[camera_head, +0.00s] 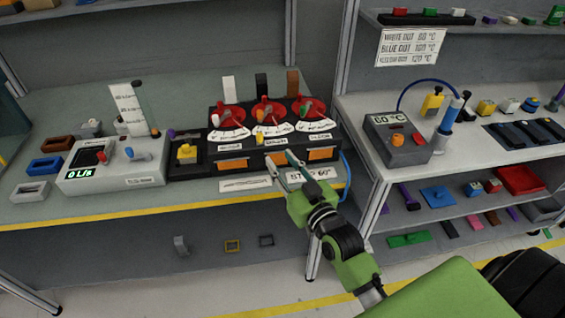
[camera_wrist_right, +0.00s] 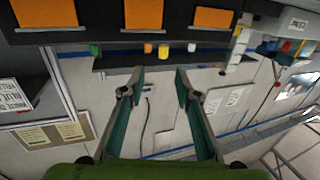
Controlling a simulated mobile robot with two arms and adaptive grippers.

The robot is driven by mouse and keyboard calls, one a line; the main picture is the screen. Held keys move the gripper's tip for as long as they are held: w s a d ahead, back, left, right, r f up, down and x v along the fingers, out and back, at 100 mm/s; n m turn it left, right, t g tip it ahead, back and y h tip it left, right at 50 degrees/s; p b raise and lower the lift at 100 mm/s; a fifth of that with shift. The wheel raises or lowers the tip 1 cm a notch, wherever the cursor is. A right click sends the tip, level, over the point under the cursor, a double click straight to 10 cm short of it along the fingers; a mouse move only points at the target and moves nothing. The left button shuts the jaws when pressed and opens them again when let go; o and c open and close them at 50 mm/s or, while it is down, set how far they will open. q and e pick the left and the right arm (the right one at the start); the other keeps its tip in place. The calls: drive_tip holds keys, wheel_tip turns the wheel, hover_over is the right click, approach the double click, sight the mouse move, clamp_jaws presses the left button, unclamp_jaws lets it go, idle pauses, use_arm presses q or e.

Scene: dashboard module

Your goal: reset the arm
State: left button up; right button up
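My right arm, green and black, reaches in from the lower right in the head view. Its right gripper (camera_head: 281,157) is in front of the lower edge of the black dashboard module (camera_head: 213,149). The two fingers are apart with nothing between them, also in the right wrist view (camera_wrist_right: 159,78). The module has three red dials with white scales and orange panels (camera_wrist_right: 212,18) along its front. I cannot tell whether the fingertips touch it. My left gripper is not in view.
A grey box reading "0 L/s" (camera_head: 118,178) stands left of the module on the table. A "STOP 60°" label (camera_head: 318,173) lies by the gripper. On the right bench stands a box reading "60 °C" (camera_head: 412,150). Small blocks fill the shelf below.

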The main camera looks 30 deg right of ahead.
idle(0.4)
drive_tip(key=s+a+f+n+g+y, duration=0.15)
drive_tip(key=s+a+f+g, duration=0.35)
drive_tip(key=s+f+g, duration=0.5)
drive_tip(key=s+f+g+h, duration=0.1)
drive_tip(key=s+f+g, duration=0.15)
drive_tip(key=s, duration=0.65)
drive_tip(key=s+f+g+h, duration=0.15)
drive_tip(key=s+f, duration=0.25)
drive_tip(key=s, duration=0.5)
wheel_tip(320, 180, down, 26)
drive_tip(key=s+g, duration=0.2)
drive_tip(key=s+d+f, duration=0.2)
drive_tip(key=s+f, duration=0.6)
drive_tip(key=s+d+f+g, duration=0.1)
drive_tip(key=s+f, duration=0.7)
drive_tip(key=s, duration=0.1)
drive_tip(key=shift+d+f, duration=0.35)
drive_tip(key=shift+f, duration=0.05)
